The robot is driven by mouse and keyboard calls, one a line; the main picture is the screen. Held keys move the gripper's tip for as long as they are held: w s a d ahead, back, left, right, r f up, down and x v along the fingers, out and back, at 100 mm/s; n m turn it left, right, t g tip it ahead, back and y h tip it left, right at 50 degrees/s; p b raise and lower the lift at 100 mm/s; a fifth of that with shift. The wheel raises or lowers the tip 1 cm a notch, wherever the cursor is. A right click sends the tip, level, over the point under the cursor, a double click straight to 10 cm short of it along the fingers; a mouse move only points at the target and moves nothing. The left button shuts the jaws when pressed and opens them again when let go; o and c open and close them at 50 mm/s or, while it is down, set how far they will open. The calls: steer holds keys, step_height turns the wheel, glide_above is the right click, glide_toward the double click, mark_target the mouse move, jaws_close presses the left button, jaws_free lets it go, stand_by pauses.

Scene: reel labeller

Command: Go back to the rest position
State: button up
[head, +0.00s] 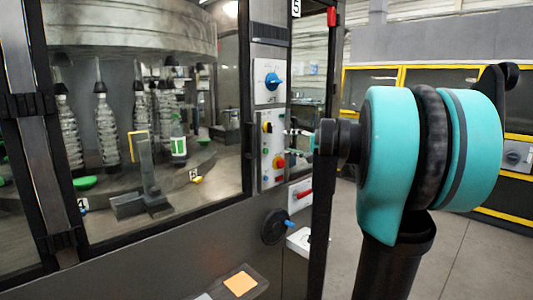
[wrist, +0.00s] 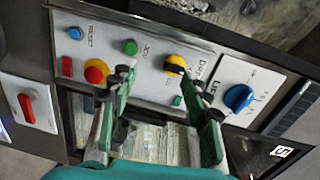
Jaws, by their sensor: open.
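My gripper (head: 298,138) is at the middle of the head view, in front of the control panel (head: 266,183) of the labelling machine. Teal and black links of my arm fill the right side. In the wrist view my gripper (wrist: 160,84) has its two green fingers spread apart, with nothing between them. Behind the fingers are a yellow-and-black selector (wrist: 174,65), a green button (wrist: 130,47) and a red emergency button on a yellow base (wrist: 96,72). The left finger partly overlaps the panel near the red button. I cannot tell whether the fingers touch the panel.
A blue rotary knob (head: 273,81) sits above the panel. A red-handled switch (head: 304,193) and a black handwheel (head: 276,227) are below. Bottles (head: 101,128) stand behind the machine's glass. Yellow-framed cabinets (head: 430,90) stand behind my arm. Grey floor (head: 470,260) shows at the lower right.

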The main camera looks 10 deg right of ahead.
steer(key=s+a+f+n+g+h, duration=0.1)
steer(key=s+a+f+n+g, duration=0.2)
steer(key=f, duration=0.4)
steer(key=s+a+f+g+h, duration=0.1)
steer(key=s+a+f, duration=0.35)
steer(key=f, duration=0.25)
steer(key=s+f+n+g+h, duration=0.4)
steer(key=s+f, duration=1)
steer(key=f, duration=0.4)
steer(key=s+d+f+n+g+h, duration=0.1)
steer(key=s+d+f+n+h, duration=0.1)
steer(key=s+d+f+h, duration=0.2)
steer(key=s+d+f, duration=0.2)
steer(key=s+f, duration=0.2)
steer(key=s, duration=0.1)
steer(key=shift+s+d+f+n+h, duration=0.2)
steer(key=shift+d+n+h, duration=0.1)
steer(key=shift+d+n, duration=0.1)
steer(key=shift+w, duration=0.1)
